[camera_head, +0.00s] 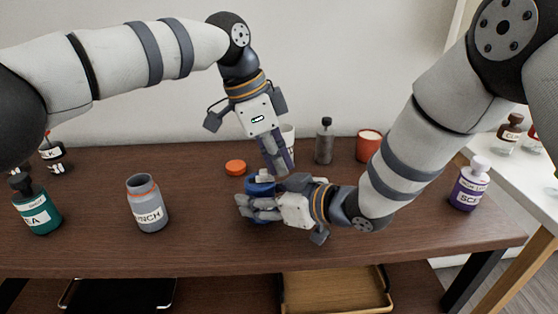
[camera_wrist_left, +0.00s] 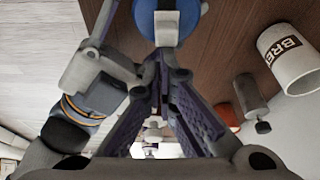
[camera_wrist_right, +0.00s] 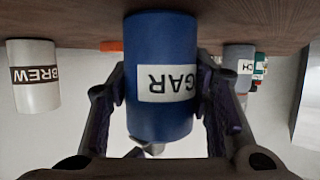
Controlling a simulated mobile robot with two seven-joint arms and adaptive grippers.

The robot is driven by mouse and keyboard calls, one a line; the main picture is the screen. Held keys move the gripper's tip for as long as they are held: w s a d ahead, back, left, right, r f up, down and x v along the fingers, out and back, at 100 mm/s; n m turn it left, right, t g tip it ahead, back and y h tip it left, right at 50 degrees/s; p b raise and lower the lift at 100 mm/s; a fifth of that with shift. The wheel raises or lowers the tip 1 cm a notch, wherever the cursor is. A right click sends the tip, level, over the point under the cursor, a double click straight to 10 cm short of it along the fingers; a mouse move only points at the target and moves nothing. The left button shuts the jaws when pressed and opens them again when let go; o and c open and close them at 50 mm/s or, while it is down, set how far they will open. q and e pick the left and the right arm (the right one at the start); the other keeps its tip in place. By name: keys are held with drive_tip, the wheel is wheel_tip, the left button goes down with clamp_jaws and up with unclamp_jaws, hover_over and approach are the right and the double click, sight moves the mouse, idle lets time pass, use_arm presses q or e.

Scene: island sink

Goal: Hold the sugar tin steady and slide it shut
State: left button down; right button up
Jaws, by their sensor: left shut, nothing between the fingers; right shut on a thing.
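The sugar tin (camera_head: 259,188) is a blue cylinder standing on the dark wooden table, partly hidden by my grippers. Its label, reading "GAR" in part, shows upside down in the right wrist view (camera_wrist_right: 165,82). My right gripper (camera_head: 249,206) is shut on the tin, one finger on each side of it. My left gripper (camera_head: 278,166) is shut and empty, pointing down over the tin's top. In the left wrist view the tin's blue round top (camera_wrist_left: 181,22) carries a pale block (camera_wrist_left: 166,24), just beyond the closed fingertips (camera_wrist_left: 165,55). I cannot tell whether they touch.
A white BREW mug (camera_wrist_left: 291,57), a grey bottle (camera_head: 324,144) and an orange-red cup (camera_head: 368,146) stand behind. An orange lid (camera_head: 236,167) lies left of the tin. A grey open jar (camera_head: 148,205) and a teal bottle (camera_head: 38,207) stand left; a purple bottle (camera_head: 469,184) stands right.

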use_arm(q)
drive_tip(key=shift+a, duration=0.85)
wheel_tip(320, 180, up, 9)
drive_tip(key=d, duration=0.1)
wheel_tip(320, 180, down, 9)
drive_tip(key=shift+f, duration=0.1)
drive_tip(key=shift+a, duration=0.35)
